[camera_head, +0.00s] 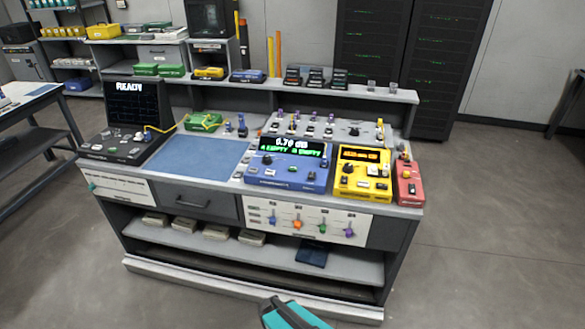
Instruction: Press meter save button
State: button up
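A blue meter (288,165) stands on the bench top, right of the middle. Its screen (291,147) reads about "0.70 dB" in white, with "A EMPTY B EMPTY" in green below. Small buttons and knobs sit on its lower face. A yellow meter (362,174) with an orange-lit display stands just right of it. I cannot tell which button is the save button; the labels are too small to read. A teal and dark part, which looks like part of my arm, shows at the bottom edge. No gripper fingers are visible, and nothing is touching either meter.
A red device (409,184) stands at the bench's right end. A blue mat (200,160) lies left of the blue meter. A black unit (125,135) with a "READY" screen stands at the left. A raised shelf (385,92) runs behind. The floor to the right is clear.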

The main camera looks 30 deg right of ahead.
grip_shut()
dwell(1.5)
